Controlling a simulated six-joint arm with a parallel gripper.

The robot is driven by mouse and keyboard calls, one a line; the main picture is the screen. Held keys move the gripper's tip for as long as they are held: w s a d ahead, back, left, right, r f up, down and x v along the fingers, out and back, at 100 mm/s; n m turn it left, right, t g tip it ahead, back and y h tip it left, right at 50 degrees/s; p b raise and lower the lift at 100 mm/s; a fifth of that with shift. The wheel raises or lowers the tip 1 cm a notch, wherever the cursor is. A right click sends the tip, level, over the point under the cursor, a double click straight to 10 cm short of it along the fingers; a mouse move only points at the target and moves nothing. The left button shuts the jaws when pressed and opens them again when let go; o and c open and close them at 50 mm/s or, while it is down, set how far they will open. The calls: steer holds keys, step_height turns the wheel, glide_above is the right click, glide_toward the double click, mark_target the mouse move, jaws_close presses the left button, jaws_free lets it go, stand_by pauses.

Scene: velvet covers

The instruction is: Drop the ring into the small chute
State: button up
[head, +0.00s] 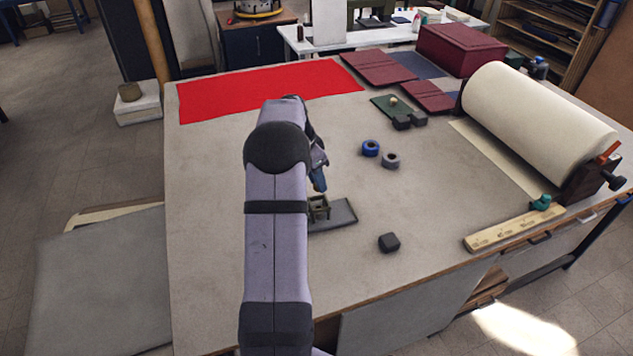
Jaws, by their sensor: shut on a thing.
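My gripper (319,184) points down at the middle of the table, partly hidden behind my own arm. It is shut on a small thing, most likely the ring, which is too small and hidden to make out. Just below the fingertips is a small brownish open box-like frame, likely the small chute (319,209). It stands at the left end of a flat dark grey plate (340,213). The gripper appears above the frame; I cannot tell how exactly it is lined up.
A blue roll (370,148) and a grey roll (390,161) lie right of the gripper. A dark block (389,242) sits nearer the front. A red cloth (265,90) lies at the back left, a large cream roll (540,118) at the right. The table between is mostly clear.

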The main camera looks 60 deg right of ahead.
mark_target(316, 189)
steer(key=shift+f, duration=0.2)
steer(key=shift+f+b, duration=1.95)
steer(key=shift+f, duration=0.6)
steer(key=o, duration=1.1)
steer(key=shift+r+p, duration=1.95)
steer(key=shift+r, duration=1.05)
